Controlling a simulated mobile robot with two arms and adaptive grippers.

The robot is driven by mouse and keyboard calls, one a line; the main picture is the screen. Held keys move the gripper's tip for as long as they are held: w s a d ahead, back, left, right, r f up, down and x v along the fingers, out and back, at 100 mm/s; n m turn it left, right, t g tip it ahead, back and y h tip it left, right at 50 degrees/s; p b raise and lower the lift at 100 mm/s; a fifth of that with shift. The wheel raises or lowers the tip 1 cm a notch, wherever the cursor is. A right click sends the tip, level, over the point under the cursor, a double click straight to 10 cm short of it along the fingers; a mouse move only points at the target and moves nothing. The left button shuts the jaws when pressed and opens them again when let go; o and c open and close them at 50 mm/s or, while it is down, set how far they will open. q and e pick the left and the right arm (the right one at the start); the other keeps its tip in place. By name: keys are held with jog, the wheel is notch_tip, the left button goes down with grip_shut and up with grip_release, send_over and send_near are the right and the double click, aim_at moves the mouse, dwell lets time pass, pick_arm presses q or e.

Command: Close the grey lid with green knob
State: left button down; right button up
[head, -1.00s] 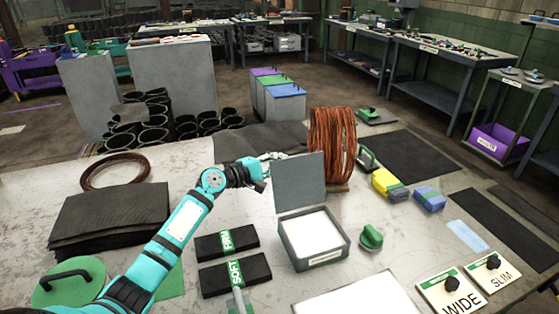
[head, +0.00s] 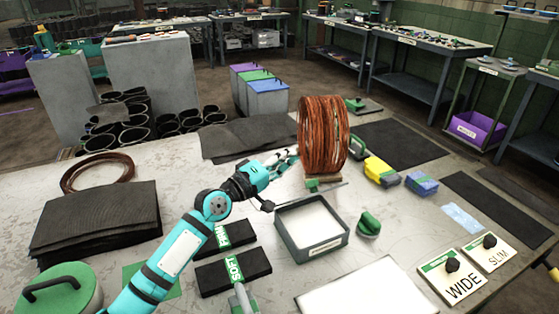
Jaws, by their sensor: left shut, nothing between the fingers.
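A grey open-topped box (head: 312,252) with a white inside stands on the table. Its grey lid (head: 330,192) shows nearly edge-on as a thin slanting strip above the box's back edge, so the lid is not down on the box. A small green piece (head: 312,184) shows just above this strip; I cannot tell for sure that it is the lid's knob. My left gripper (head: 290,158) is shut and empty, behind and left of the lid, close to the wire coil. I cannot tell whether it touches the lid. My right gripper is not in view.
A copper wire coil (head: 323,140) stands close behind the box. A green knobbed piece (head: 369,224) stands right of the box. Black blocks (head: 233,272) lie left of it, and a white sheet (head: 360,292) lies in front. Yellow (head: 381,171) and blue (head: 421,183) blocks lie farther right.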

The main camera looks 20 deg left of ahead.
pick_arm(q)
jog(key=s+d+m, duration=0.2)
jog(key=s+d, duration=0.1)
jog(key=shift+s+d+f+h, duration=0.1)
jog(key=shift+d+h, duration=0.2)
jog(key=shift+h, duration=0.1)
jog(key=shift+s+d+f+p, duration=0.3)
jog(key=shift+s+d+p, duration=0.1)
jog(key=shift+s+d, duration=0.1)
jog(key=shift+s+d+f+p, duration=0.25)
jog(key=shift+s+d+p, duration=0.15)
jog(key=shift+s, duration=0.05)
jog(key=shift+s+d+f, duration=0.5)
jog(key=shift+d+f, duration=0.1)
jog(key=shift+d, duration=0.05)
jog(key=shift+s+d+f, duration=0.25)
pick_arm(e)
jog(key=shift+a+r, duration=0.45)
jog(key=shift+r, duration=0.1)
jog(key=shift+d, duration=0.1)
pick_arm(q)
jog(key=shift+r+p, duration=0.1)
jog(key=shift+p, duration=0.2)
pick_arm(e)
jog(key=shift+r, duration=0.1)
